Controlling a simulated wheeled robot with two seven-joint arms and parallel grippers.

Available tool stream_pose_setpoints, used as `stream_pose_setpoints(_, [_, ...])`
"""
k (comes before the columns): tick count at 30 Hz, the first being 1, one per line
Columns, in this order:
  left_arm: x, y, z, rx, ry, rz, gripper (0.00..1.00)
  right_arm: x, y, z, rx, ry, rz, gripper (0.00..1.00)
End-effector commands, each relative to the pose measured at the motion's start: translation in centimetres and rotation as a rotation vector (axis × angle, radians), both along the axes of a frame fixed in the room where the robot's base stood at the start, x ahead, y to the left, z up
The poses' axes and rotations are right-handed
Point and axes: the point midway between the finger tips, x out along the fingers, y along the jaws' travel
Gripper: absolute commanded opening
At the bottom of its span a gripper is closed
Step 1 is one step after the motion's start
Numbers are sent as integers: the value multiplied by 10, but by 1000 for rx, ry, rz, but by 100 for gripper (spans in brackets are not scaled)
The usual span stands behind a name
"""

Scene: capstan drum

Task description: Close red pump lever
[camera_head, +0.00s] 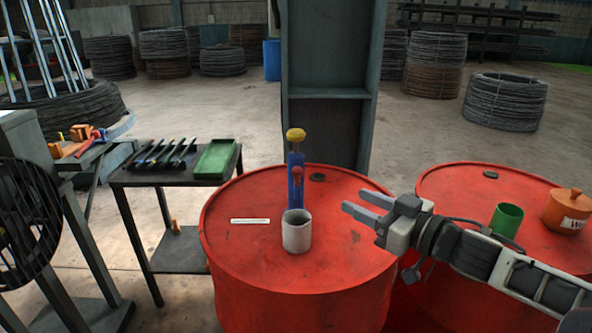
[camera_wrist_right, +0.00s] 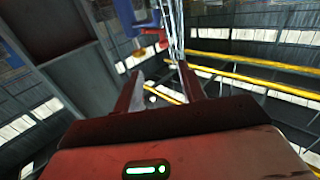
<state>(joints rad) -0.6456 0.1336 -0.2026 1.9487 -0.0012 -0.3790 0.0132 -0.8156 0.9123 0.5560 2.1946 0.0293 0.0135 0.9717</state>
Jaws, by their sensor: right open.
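The pump (camera_head: 295,185) stands upright on the left red drum (camera_head: 240,270), a blue body with a yellow knob on top. Its red lever (camera_head: 297,172) shows small on the front of the blue body; its exact angle is hard to tell. My right gripper (camera_head: 354,200) is above the drum's right part, to the right of the pump and apart from it. Its two fingers point left, open with nothing between them. The fingers also show in the right wrist view (camera_wrist_right: 160,88), which looks past them at walls and yellow rails. My left gripper is out of view.
A grey-white cup (camera_head: 297,232) stands just in front of the pump. A white label strip (camera_head: 250,221) lies to its left. A second red drum (camera_head: 450,180) holds a green cup (camera_head: 507,219) and an orange pot (camera_head: 567,212). A dark post (camera_head: 328,130) rises behind.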

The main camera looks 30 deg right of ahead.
Motion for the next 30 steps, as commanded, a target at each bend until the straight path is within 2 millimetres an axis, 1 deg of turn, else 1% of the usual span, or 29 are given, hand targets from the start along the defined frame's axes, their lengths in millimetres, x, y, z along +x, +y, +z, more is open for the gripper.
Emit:
stream_pose_setpoints(1, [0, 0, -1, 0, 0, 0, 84, 3, 3, 8, 3, -12, 18, 41])
stream_pose_setpoints(3, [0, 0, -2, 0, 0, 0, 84, 7, 6, 13, 10, -18, 28, 41])
stream_pose_setpoints(8, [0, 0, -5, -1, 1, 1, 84, 24, 9, 13, 9, -21, 28, 41])
stream_pose_setpoints(14, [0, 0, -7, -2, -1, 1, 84, 51, 15, 13, 7, -22, 26, 41])
stream_pose_setpoints(30, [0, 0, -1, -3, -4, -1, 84, 111, 29, 15, 10, -20, 22, 41])
